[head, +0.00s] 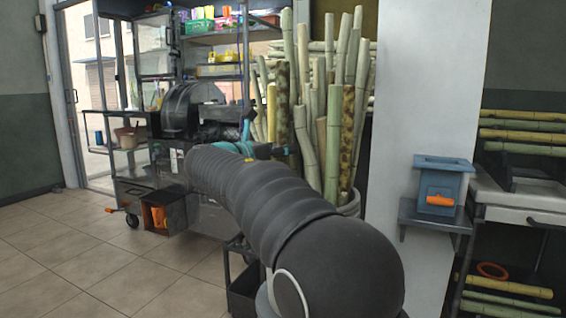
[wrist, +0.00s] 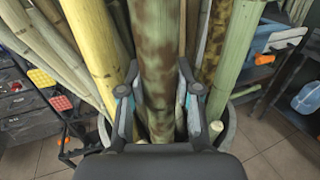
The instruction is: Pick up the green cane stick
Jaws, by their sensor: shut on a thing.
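My gripper (wrist: 157,100) has its two fingers on either side of a thick green cane stick with brown mottling (wrist: 157,60), shut on it. The stick stands upright among other canes in a round grey bin (wrist: 228,130). A plain pale-green cane stick (wrist: 232,50) stands just right of the gripper, outside the fingers. In the head view my arm hides most of the gripper, which reaches the left side of the cane bundle. A plain green stick (head: 333,140) stands in that bundle.
A yellow cane (wrist: 92,45) leans close at the left of the gripper. A dark press machine (head: 185,110) and shelves stand left of the canes. A white pillar (head: 430,80) with a blue box (head: 442,180) stands right. The tiled floor at left is clear.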

